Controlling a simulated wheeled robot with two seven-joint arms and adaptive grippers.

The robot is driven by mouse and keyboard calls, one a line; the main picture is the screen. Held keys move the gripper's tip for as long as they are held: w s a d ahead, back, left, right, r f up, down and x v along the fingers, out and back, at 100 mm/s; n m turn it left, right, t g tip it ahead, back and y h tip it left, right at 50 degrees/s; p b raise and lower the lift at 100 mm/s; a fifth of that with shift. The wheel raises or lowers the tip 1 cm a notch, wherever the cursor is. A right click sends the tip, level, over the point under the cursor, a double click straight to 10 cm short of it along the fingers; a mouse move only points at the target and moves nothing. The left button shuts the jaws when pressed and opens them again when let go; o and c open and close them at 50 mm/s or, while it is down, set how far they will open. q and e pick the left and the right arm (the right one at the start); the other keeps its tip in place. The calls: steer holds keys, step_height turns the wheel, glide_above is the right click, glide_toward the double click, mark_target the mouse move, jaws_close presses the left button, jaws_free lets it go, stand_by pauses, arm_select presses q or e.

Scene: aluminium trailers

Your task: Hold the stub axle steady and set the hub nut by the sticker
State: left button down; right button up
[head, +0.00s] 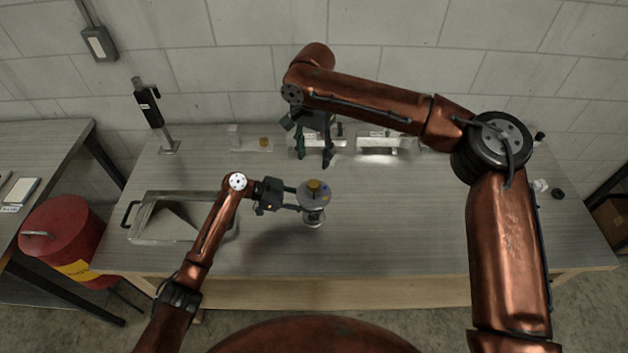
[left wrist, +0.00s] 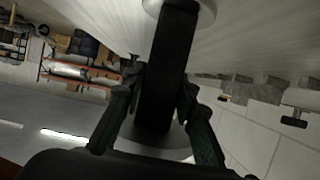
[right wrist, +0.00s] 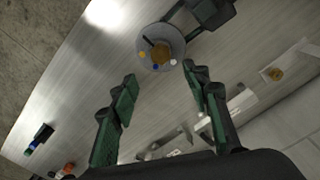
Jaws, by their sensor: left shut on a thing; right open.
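The stub axle stands upright on the bench as a grey round hub (head: 315,200) on a dark post (left wrist: 168,70) with a pale round base. A brass-coloured hub nut (head: 314,185) sits on top; the right wrist view shows the nut (right wrist: 161,54) and orange, blue and white dots on the hub face (right wrist: 172,38). I cannot tell which dot, if any, is the sticker. My left gripper (head: 296,197) is shut on the post from the left. My right gripper (head: 314,155) is open and empty, pointing down behind the hub and apart from it.
A metal tray (head: 160,238) lies on the bench at the left. Along the back are a pale plate with a brass piece (head: 264,143), metal blocks (head: 383,142) and a black-topped stand (head: 148,105). Small items lie at the right end (head: 557,194). The right-middle bench is clear.

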mark_target(313, 183)
step_height(313, 183, down, 11)
steer(key=shift+f, duration=0.15)
steer(key=shift+c, duration=0.2)
steer(key=c, duration=1.1)
